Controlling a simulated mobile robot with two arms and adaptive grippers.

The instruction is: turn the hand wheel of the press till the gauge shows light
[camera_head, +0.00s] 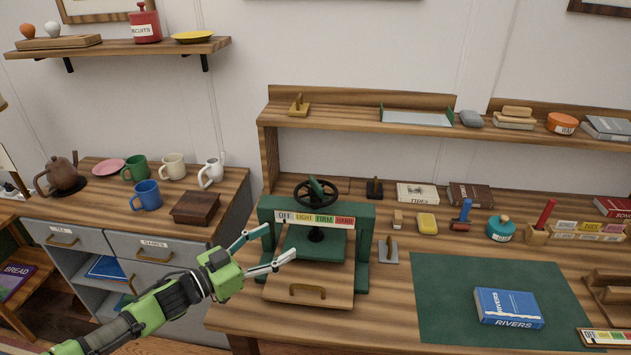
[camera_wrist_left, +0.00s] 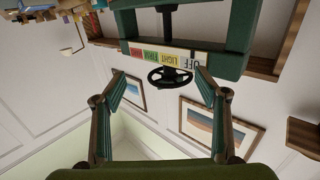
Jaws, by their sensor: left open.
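The green press (camera_head: 362,245) stands on the workbench with its dark hand wheel (camera_head: 316,192) on top. Its gauge (camera_head: 315,219) is a strip reading OFF, LIGHT, FIRM and HARD; I cannot tell which field is marked. A wooden board (camera_head: 308,288) with a handle is at its foot. My left gripper (camera_head: 281,242) is open and empty, in front of the press's left side and lower than the wheel. In the left wrist view the hand wheel (camera_wrist_left: 170,77) and the gauge (camera_wrist_left: 165,58) appear upside down, the wheel between the open fingers (camera_wrist_left: 160,78) but farther away.
A green mat (camera_head: 440,305) with a blue book (camera_head: 508,307) lies right of the press. Small tools and boxes stand behind it. A shelf (camera_head: 350,113) runs above the bench. Mugs and a wooden box (camera_head: 196,208) are on the left cabinet.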

